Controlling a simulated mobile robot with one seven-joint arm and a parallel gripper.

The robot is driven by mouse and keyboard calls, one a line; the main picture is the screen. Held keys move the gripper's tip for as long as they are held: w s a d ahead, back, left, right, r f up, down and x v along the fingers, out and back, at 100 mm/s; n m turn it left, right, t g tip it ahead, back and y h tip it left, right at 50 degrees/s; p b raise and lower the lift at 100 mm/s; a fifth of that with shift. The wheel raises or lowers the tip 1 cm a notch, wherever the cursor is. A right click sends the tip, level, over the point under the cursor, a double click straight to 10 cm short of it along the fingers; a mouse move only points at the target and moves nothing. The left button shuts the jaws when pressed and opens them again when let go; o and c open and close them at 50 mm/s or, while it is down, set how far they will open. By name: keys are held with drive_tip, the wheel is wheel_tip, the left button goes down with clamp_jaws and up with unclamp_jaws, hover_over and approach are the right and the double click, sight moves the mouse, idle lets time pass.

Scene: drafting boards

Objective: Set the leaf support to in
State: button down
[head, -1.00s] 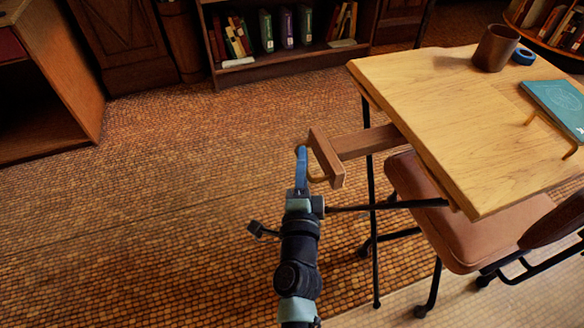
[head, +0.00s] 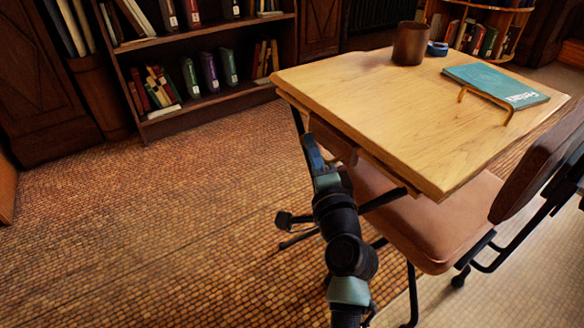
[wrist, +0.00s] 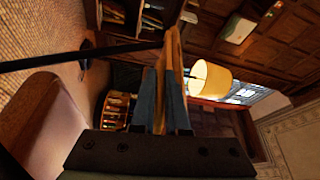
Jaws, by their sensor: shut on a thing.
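The leaf support is a brown wooden bar with a crosspiece (head: 334,141) under the left edge of the drafting table (head: 400,105). Its crosspiece now sits close against the underside of the tabletop, and the bar behind it is hidden. My gripper (head: 312,148) is at the outer end of the crosspiece, shut on the support's handle, which the blue fingers mostly hide. In the wrist view my gripper's fingers (wrist: 163,75) stand close together with an orange-brown wooden strip between and beside them.
On the tabletop are a brown cup (head: 410,44), a blue tape roll (head: 437,48) and a teal book (head: 495,86) behind a brass book stop (head: 487,101). A brown chair (head: 440,220) stands under and in front of the table. Floor to the left is clear.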

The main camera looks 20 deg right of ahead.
drive_tip(key=shift+d+r, duration=0.1)
drive_tip(key=shift+d, duration=0.4)
drive_tip(key=shift+w, duration=0.1)
drive_tip(key=c, duration=0.9)
unclamp_jaws()
drive_tip(key=s, duration=0.4)
drive_tip(key=s+p, duration=0.1)
drive_tip(key=s, duration=0.3)
drive_tip(key=s+a+f+p, duration=0.1)
drive_tip(key=s, duration=0.4)
drive_tip(key=shift+w, duration=0.1)
